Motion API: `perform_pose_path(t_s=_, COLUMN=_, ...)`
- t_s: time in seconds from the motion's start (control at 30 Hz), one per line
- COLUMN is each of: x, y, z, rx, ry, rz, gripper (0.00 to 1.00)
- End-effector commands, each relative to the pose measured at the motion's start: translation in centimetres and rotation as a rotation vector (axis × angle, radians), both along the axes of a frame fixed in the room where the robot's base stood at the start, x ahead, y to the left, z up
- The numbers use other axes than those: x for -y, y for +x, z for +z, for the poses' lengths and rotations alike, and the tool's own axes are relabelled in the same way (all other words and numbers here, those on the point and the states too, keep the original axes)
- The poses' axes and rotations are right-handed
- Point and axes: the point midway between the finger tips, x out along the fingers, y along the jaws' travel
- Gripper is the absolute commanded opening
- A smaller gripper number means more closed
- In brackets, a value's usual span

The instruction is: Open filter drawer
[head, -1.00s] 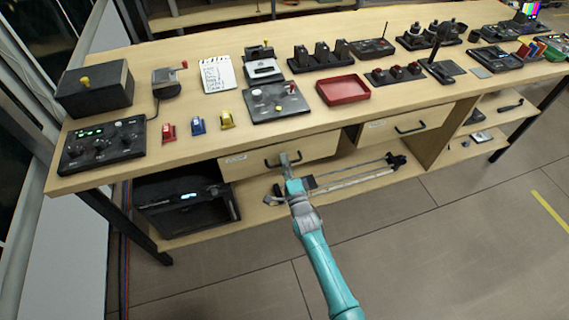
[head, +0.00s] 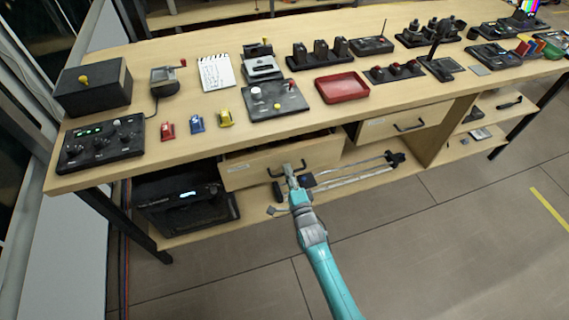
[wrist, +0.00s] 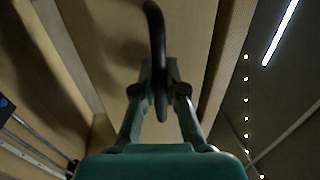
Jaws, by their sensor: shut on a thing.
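The left drawer (head: 243,176) under the bench top is wooden, with a label at its left and a dark curved handle (head: 272,173). It is pulled partly out, with a dark gap showing above its front. My gripper (head: 289,169) is at this handle, shut on it. In the wrist view the dark handle (wrist: 155,40) runs down between the fingers of my gripper (wrist: 160,85). The drawer's contents are hidden. A second drawer (head: 378,130) to the right, with a like handle (head: 409,126), is closed. Which drawer the label names is too small to read.
The bench top (head: 190,150) above holds control boxes, a notepad (head: 216,73), small coloured items and a red tray (head: 342,88). A lower shelf (head: 350,176) carries a black device (head: 185,205) and tripod-like rods (head: 350,174). The floor in front is clear.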

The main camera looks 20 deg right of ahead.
Motion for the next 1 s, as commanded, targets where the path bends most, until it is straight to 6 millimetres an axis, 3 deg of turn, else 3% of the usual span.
perform_pose_path(t_s=0.3, x=0.0, y=-9.0, z=-0.2, rx=-0.006, ry=0.000, rz=0.000, gripper=0.00)
perform_pose_path(t_s=0.6, x=0.0, y=-16.3, z=-0.2, rx=-0.006, ry=0.000, rz=0.000, gripper=0.00)
perform_pose_path(t_s=0.8, x=0.0, y=-19.4, z=-0.1, rx=-0.004, ry=0.000, rz=0.000, gripper=0.00)
perform_pose_path(t_s=1.0, x=0.0, y=-21.0, z=-0.1, rx=-0.003, ry=0.000, rz=0.000, gripper=0.00)
